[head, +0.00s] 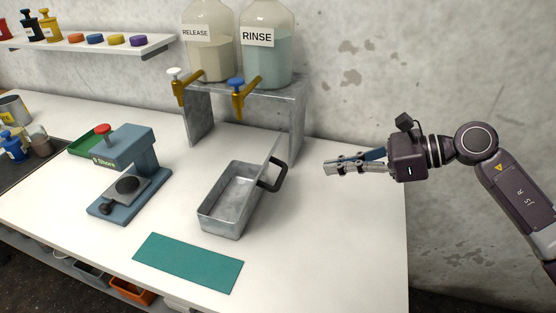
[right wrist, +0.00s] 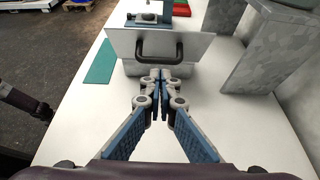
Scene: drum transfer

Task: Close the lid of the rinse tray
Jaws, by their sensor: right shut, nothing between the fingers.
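The rinse tray (head: 228,208) is a grey metal box on the white table, below the RINSE bottle. Its inside looks empty. Its lid (head: 268,160) stands up, open, hinged along the right side, with a dark handle (head: 272,176) on its outer face. In the right wrist view the lid (right wrist: 192,50) faces me, with its handle (right wrist: 160,46) ahead of the fingers. My right gripper (head: 328,166) is shut and empty, to the right of the lid and apart from it. It also shows in the right wrist view (right wrist: 161,74).
A metal stand (head: 262,97) behind the tray holds the RELEASE bottle (head: 209,45) and the RINSE bottle (head: 266,50). A blue press (head: 128,160) stands left of the tray. A teal mat (head: 188,263) lies in front. The table right of the tray is clear.

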